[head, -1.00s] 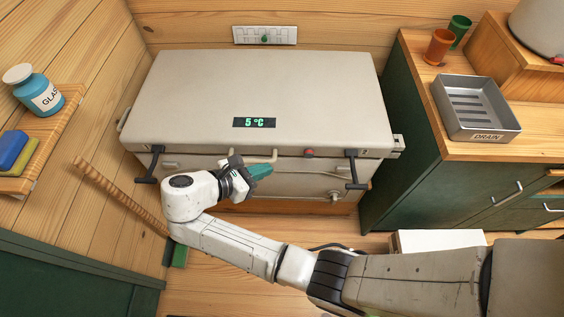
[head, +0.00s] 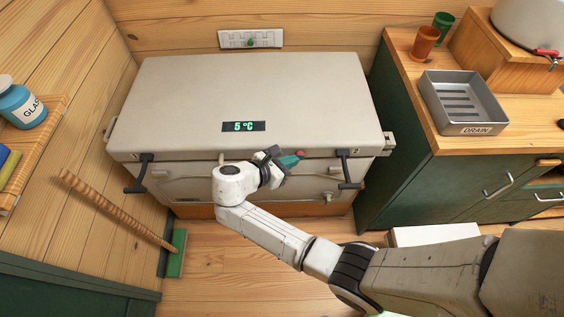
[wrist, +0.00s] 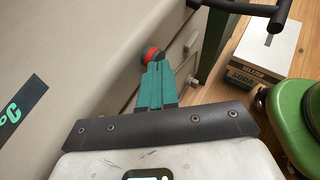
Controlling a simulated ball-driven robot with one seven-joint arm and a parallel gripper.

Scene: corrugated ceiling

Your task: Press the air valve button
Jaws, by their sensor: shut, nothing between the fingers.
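The red button (head: 300,153) sits on the upper front of the pale chest cooler (head: 180,95), left of the right black latch. It also shows in the wrist view (wrist: 152,53), just beyond my green fingertips, which partly overlap it. My gripper (head: 293,160) is shut and empty, its tip right at the button's left side in the head view. The wrist view shows my closed fingers (wrist: 157,66) pointing at the button. I cannot tell whether they touch it. The cooler's lid is closed and its display (head: 243,127) reads 5 °C.
Black latches (head: 140,175) (head: 348,170) stick out from the cooler's front. A green cabinet (head: 400,160) stands close on the right, with a drain tray (head: 463,128) on top. A white box (wrist: 262,52) is on the floor. A broom handle (head: 115,208) leans at left.

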